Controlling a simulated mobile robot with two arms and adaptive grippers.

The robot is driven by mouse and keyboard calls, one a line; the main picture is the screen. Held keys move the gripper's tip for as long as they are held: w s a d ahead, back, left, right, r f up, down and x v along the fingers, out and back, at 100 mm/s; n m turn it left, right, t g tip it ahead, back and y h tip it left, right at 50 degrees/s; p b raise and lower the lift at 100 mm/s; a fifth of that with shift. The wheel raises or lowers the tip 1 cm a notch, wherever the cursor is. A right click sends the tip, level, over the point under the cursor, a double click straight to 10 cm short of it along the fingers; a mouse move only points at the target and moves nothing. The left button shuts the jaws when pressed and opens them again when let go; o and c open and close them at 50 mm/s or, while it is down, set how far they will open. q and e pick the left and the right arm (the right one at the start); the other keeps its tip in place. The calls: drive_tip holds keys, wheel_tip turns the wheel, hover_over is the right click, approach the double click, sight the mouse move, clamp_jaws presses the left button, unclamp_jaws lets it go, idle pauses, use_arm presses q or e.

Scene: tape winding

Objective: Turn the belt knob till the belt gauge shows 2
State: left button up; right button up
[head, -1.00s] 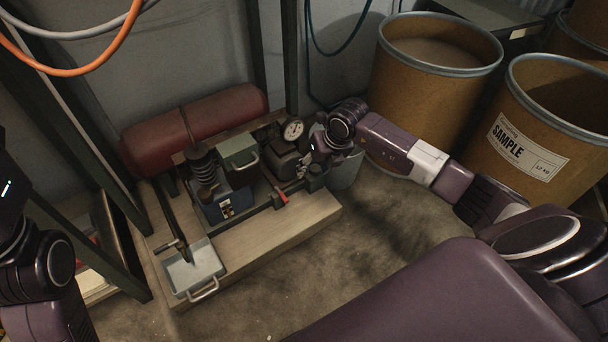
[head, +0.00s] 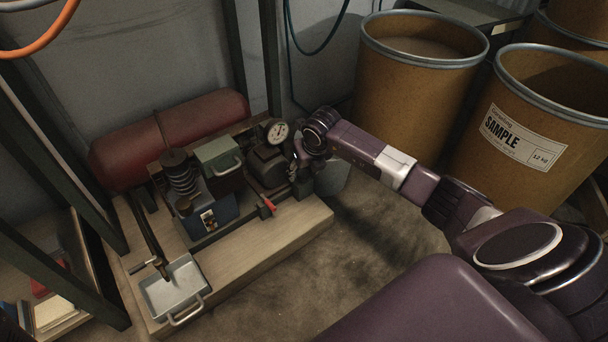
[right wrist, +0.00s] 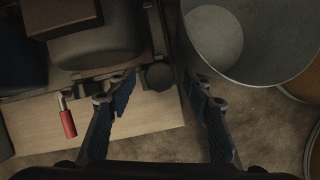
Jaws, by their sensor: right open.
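The belt gauge (head: 277,131) looks like the round white dial on top of the machine; its reading is too small to tell. A dark round knob (right wrist: 160,76), likely the belt knob, sits at the machine's end in the right wrist view. In the head view the knob (head: 302,187) is partly hidden below my right gripper (head: 297,166). My right gripper is open in the wrist view (right wrist: 160,88), and the knob shows between its blue-padded fingers. I cannot tell how far the tips are above it. My left gripper is not in view.
A red-handled lever (head: 268,204) sticks out left of the knob. A grey bucket (right wrist: 235,45) stands close on the right. Brown drums (head: 410,90) stand behind my right arm. A metal tray (head: 174,290) sits at the front left of the wooden base (head: 262,248).

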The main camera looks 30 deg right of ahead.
drive_tip(key=shift+c, duration=0.7)
drive_tip(key=c, duration=1)
